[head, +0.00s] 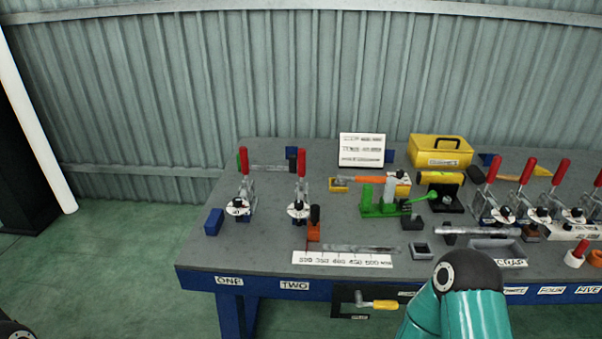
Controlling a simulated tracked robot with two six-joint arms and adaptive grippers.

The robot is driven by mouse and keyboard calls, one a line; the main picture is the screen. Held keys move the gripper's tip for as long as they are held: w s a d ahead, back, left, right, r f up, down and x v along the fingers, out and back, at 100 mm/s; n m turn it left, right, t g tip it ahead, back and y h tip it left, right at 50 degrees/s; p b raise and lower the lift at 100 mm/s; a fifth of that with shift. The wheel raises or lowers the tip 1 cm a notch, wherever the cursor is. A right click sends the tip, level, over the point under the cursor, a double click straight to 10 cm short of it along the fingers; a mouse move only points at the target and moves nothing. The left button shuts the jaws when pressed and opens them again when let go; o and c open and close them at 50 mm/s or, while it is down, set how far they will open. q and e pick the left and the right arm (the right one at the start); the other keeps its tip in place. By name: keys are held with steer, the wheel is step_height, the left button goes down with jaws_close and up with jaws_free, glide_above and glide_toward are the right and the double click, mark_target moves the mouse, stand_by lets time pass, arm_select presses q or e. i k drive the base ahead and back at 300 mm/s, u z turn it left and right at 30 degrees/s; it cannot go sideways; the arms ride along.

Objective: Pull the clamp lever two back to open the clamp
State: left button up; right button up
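The clamp above the TWO label (295,286) is a toggle clamp with a red lever (301,190). Its lever stands nearly upright over a metal body (298,210) near the left part of the bench. A similar clamp with a red lever (244,162) stands to its left, above the ONE label (229,281). Whether the tip of clamp two presses on anything is too small to tell. Neither gripper is in view. A teal link of my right arm shows at the bottom right, and a dark piece of my body shows at the bottom left corner.
An orange block (313,233) with a black knob and a white ruler strip (342,258) lie right of and in front of clamp two. A blue block (214,221) sits at the left. Green tooling (385,205) and several more red-levered clamps stand to the right.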

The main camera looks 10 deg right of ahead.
mark_target(301, 152)
steer(key=u, duration=1.05)
steer(key=k, duration=0.7)
steer(key=z, duration=0.5)
steer(key=i, duration=0.95)
steer(key=z, duration=0.05)
